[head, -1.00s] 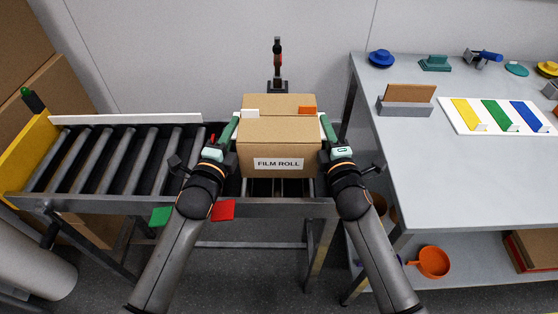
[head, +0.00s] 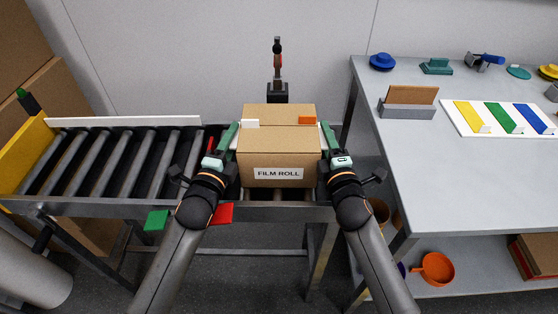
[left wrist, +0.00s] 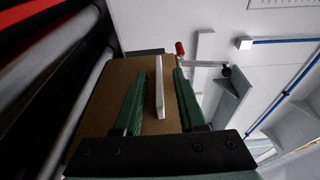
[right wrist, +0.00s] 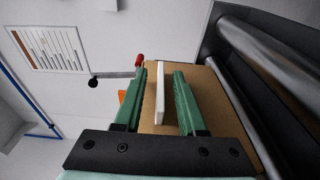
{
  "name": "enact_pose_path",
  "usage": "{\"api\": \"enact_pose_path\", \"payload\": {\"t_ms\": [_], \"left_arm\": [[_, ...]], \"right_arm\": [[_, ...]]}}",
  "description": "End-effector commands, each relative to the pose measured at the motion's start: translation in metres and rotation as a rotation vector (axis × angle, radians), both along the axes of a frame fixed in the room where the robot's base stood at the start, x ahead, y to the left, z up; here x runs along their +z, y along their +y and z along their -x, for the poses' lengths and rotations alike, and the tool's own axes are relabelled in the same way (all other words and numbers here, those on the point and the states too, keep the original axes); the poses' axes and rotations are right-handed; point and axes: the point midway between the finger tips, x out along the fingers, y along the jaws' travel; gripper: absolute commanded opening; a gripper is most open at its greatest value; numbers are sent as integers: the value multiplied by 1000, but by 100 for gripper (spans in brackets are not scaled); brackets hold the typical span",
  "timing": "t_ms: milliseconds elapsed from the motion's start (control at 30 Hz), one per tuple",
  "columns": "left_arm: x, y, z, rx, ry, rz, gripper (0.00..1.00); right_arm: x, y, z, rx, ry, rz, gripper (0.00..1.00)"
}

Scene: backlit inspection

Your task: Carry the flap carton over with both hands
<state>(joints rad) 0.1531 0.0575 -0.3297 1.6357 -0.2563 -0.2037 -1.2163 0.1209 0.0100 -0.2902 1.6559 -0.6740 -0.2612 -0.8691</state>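The flap carton (head: 278,150), brown and labelled FILM ROLL, appears to sit upright on the conveyor's rollers. A thin white flap stands out from each side: the left-side flap (left wrist: 159,88) and the right-side flap (right wrist: 160,92). My left gripper (head: 227,137) is at the carton's left side. Its green fingers are apart around the left flap, with gaps on both sides. My right gripper (head: 327,136) is at the right side, its fingers likewise apart around the right flap. The carton's underside is hidden.
The roller conveyor (head: 100,207) extends left, its rollers empty there. A grey table (head: 440,185) at right holds a card holder (head: 407,109), coloured strips and small tools. A dark stand (head: 278,92) is behind the carton. Red (head: 224,214) and green (head: 157,220) tabs show at the conveyor's front.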

Motion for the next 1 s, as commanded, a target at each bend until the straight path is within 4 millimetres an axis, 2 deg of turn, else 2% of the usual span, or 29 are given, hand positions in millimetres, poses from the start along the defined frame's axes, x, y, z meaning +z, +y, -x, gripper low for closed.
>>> {"api": "enact_pose_path", "payload": {"t_ms": [167,267,500,700,1000], "left_arm": [[-1,3,9,0,0,-1,40],[-1,6,22,0,2,-1,40],[-1,19,69,0,3,-2,40],[-1,27,99,1,3,-1,40],[0,32,116,0,-1,0,40]], "right_arm": [[0,0,0,0,0,0,40],[0,0,0,0,0,0,40],[0,0,0,0,0,0,40],[0,0,0,0,0,0,40],[-1,0,3,0,1,0,40]]}}
